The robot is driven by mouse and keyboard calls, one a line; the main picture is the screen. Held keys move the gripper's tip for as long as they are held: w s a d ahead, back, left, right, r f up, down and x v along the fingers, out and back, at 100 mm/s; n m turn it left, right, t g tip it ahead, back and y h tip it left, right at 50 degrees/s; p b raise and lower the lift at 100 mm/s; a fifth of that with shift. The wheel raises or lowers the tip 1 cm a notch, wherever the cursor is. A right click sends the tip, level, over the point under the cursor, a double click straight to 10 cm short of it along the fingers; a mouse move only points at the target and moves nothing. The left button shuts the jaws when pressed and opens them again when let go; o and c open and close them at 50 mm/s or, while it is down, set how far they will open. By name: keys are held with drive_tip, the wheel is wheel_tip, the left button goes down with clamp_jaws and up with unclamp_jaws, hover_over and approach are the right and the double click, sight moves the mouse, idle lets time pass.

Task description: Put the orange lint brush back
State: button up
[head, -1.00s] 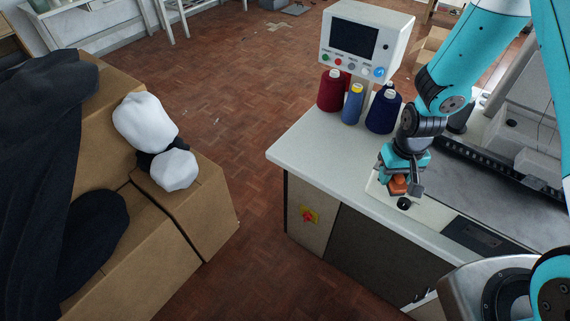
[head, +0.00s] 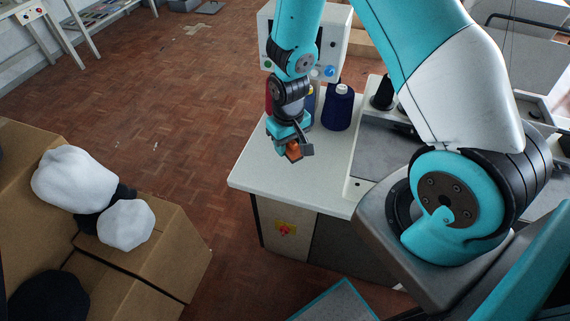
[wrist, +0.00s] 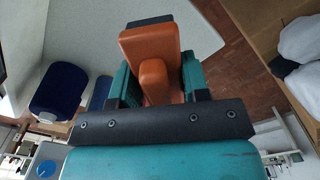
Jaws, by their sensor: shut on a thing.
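My gripper (head: 290,148) is shut on the orange lint brush (head: 293,151), and the brush hangs at its fingertips above the left part of the white worktop (head: 262,165). In the wrist view the orange brush (wrist: 150,55) fills the space between the jaws (wrist: 153,88), with a dark strip at its far end. Part of the brush is hidden by the gripper in the head view. I cannot tell the exact gap between brush and worktop.
A dark blue thread cone (head: 337,110) stands right of my gripper, with other cones partly hidden behind the arm. A control box (head: 335,45) stands behind. Cardboard boxes (head: 165,240) with white bundles (head: 75,180) are at left. The worktop's front left is bare.

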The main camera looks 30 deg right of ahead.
drive_tip(key=w+d+f+m+b, duration=0.2)
drive_tip(key=w+d+m+b, duration=0.15)
drive_tip(key=b, duration=0.55)
wheel_tip(320, 180, up, 3)
drive_tip(key=m+b, duration=0.7)
drive_tip(key=b, duration=0.2)
hover_over(299, 169)
wheel_tip(299, 169, down, 19)
drive_tip(key=shift+f, duration=0.15)
drive_tip(key=shift+f, duration=0.2)
drive_tip(key=o, duration=1)
drive_tip(key=shift+r, duration=0.1)
